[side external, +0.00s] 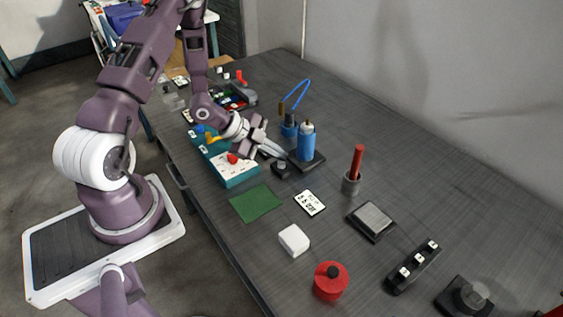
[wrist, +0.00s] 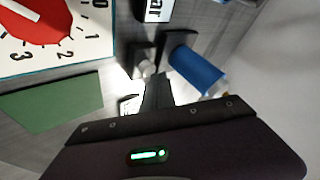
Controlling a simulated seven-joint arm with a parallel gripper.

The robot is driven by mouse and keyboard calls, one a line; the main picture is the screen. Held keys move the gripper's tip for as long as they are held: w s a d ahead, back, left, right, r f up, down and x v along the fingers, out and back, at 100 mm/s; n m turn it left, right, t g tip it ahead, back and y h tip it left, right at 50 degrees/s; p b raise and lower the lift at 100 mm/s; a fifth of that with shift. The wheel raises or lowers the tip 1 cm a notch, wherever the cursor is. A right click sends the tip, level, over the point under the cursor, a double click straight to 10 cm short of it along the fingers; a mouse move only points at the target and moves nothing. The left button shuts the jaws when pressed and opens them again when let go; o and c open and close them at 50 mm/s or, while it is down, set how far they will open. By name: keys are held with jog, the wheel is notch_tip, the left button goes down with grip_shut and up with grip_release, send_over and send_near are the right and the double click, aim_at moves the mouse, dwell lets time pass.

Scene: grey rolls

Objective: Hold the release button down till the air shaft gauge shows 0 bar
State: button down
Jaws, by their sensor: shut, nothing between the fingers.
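The gauge (side external: 234,166) is a white dial with a red centre on a teal box. In the wrist view the dial (wrist: 88,46) is cut off at the upper left; the figures 0 to 3 show, but I cannot tell the reading. A small black block with a grey knob (side external: 280,168), seemingly the release button, stands right of the gauge. The knob (wrist: 146,68) also shows in the wrist view just beyond my fingertips. My gripper (side external: 284,154) is shut and empty, pointing down by the knob; I cannot tell whether it touches it.
A blue cylinder (side external: 307,144) stands on a black base close right of my gripper. A green mat (side external: 256,203), a numbered white card (side external: 310,203), a white block (side external: 294,240) and a red rod in a grey cup (side external: 351,183) lie nearer the camera.

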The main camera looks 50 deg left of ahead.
aim_at(278, 163)
jog(key=shift+f, duration=0.5)
dwell(0.7)
jog(key=shift+r, duration=0.1)
dwell(2.7)
jog(key=shift+r, duration=0.8)
jog(key=shift+r, duration=2.5)
